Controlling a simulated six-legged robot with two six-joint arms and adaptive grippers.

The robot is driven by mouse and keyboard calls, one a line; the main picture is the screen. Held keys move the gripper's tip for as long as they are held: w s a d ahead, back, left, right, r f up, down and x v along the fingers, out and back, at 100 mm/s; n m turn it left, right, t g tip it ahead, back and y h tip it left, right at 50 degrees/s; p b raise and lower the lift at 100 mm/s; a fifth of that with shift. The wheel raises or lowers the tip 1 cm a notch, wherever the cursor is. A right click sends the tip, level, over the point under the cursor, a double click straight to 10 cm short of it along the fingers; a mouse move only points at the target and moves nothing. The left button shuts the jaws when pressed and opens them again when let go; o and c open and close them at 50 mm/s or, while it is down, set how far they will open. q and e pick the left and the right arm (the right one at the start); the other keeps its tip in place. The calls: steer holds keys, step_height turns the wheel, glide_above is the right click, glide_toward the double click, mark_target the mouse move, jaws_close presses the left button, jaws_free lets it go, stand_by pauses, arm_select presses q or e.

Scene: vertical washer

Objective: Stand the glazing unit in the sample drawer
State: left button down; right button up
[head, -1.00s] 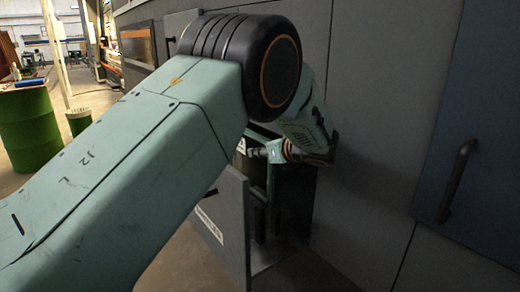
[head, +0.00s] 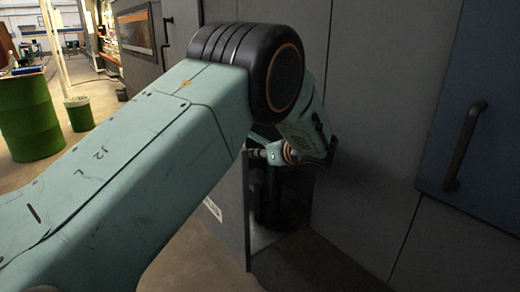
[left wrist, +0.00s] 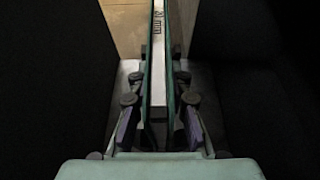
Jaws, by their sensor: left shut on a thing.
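The glazing unit (left wrist: 158,60) shows edge-on in the left wrist view, as two green-edged panes with a pale spacer marked in mm between them. My left gripper (left wrist: 160,105) is shut on it, one finger on each side. In the head view my left wrist is at the opening of the sample drawer (head: 233,215), whose grey front panel with a white label stands out from the cabinet. My arm hides most of the unit and the fingertips there. I cannot tell whether the unit touches the drawer floor. My right gripper is not in view.
Grey cabinet panels (head: 375,130) stand close on the right. A blue door (head: 480,110) with a dark handle (head: 464,145) is at the far right. A green drum (head: 30,118) and a small green bin (head: 79,113) stand on open floor at the left.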

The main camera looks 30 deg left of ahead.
mark_target(260, 167)
arm_select(q)
steer(key=shift+w+f+b, duration=0.1)
steer(key=shift+f+b, duration=1.1)
steer(key=shift+f, duration=1)
steer(key=c, duration=1.3)
jaws_free()
steer(key=shift+o, duration=0.7)
steer(key=shift+f, duration=0.25)
steer(key=v, duration=0.7)
steer(key=shift+d+r, duration=0.15)
steer(key=shift+d, duration=0.1)
